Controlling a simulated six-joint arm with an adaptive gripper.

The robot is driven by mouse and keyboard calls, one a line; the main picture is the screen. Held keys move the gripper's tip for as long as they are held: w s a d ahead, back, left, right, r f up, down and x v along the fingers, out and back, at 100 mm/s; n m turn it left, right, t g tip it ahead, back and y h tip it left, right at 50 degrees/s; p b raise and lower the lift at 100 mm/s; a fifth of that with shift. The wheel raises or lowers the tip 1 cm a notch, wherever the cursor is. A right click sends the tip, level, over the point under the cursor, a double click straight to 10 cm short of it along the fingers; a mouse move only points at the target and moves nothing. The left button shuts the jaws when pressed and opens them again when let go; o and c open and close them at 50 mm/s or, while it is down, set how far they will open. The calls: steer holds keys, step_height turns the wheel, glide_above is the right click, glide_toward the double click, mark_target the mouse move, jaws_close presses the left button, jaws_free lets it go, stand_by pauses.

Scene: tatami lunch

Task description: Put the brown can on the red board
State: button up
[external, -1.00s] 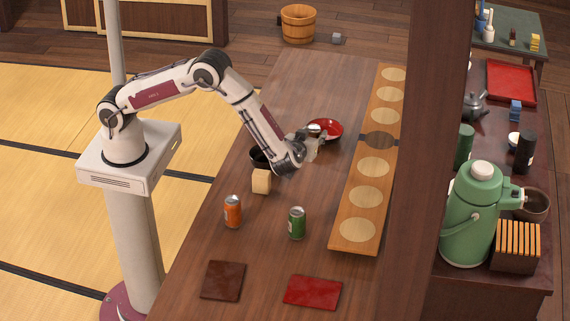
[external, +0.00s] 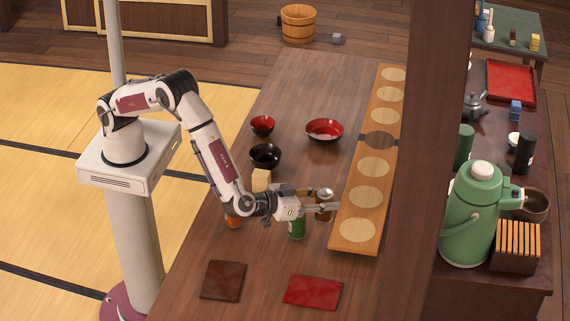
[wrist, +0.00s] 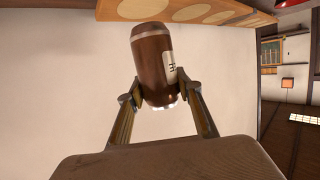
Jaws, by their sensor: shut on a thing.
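The brown can (external: 324,209) has a silver top and is held upright or nearly so between the fingers of my gripper (external: 318,206). The wrist view shows the can (wrist: 152,58), with a pale label, clamped between both fingertips (wrist: 159,95). In the external view the can is beside the long wooden board's left edge; its height above the table is hard to judge. The red board (external: 313,292) lies flat and bare at the table's front, nearer the camera than my gripper.
A green can (external: 297,229) stands just below my gripper in the picture, between it and the red board. An orange can (external: 234,222) is partly hidden by my arm. A dark brown board (external: 223,281), wooden block (external: 261,180), black bowl (external: 265,156) and long board (external: 350,205) are nearby.

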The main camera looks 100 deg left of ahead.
steer(key=w+d+m+t+h, duration=0.1)
steer(key=d+m+t+h, duration=0.2)
steer(key=d, duration=1.5)
steer(key=m+h, duration=0.3)
steer(key=h, duration=0.1)
steer(key=shift+w+d+f, duration=0.2)
steer(key=shift+f, duration=0.2)
glide_above(313, 291)
step_height(313, 291, down, 6)
steer(key=shift+f, duration=0.15)
steer(key=shift+f, duration=1.8)
steer(key=shift+f, duration=0.2)
steer(key=o, duration=0.9)
